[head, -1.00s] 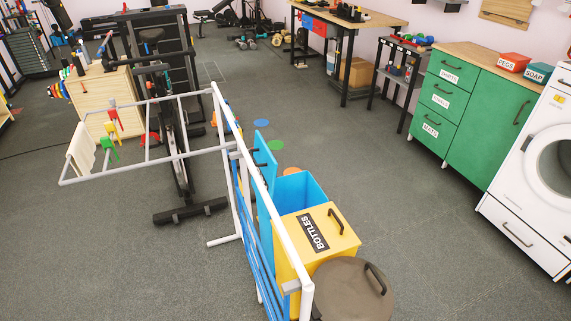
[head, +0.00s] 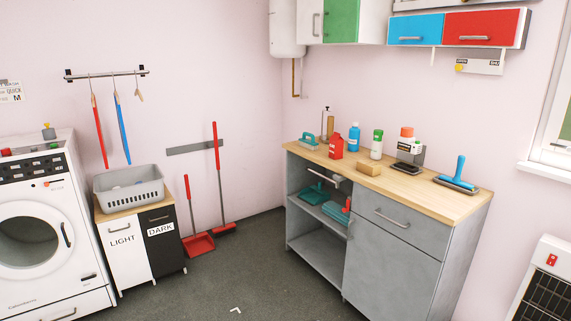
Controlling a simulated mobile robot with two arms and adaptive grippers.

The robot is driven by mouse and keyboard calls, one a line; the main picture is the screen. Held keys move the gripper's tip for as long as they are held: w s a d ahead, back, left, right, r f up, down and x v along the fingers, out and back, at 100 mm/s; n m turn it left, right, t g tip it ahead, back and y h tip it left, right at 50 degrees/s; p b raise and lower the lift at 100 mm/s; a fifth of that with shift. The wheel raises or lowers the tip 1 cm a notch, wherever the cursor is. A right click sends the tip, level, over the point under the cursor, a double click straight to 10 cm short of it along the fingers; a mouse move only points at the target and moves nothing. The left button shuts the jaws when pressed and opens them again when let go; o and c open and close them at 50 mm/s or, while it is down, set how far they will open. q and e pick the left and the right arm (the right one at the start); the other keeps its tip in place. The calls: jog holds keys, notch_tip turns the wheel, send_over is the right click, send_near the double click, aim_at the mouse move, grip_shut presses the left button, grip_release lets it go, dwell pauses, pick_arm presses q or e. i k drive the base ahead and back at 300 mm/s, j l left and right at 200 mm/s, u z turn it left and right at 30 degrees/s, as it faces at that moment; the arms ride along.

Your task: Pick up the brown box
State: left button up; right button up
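I see no clear brown box in the head view now. A small tan block (head: 368,169) lies on the wooden top of the grey cabinet, near its front edge; I cannot tell if it is a box or a sponge. Neither of my grippers is in view.
A grey basket (head: 129,188) sits on the LIGHT/DARK hamper beside the washing machine (head: 40,230).

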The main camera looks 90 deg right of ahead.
aim_at(370, 169)
jog(key=z, duration=3.35)
jog(key=i+j, duration=0.25)
jog(key=i, duration=0.25)
jog(key=i+j+z, duration=0.1)
jog(key=i+j, duration=0.15)
jog(key=i, duration=0.25)
jog(key=i+j, duration=0.25)
jog(key=i, duration=0.25)
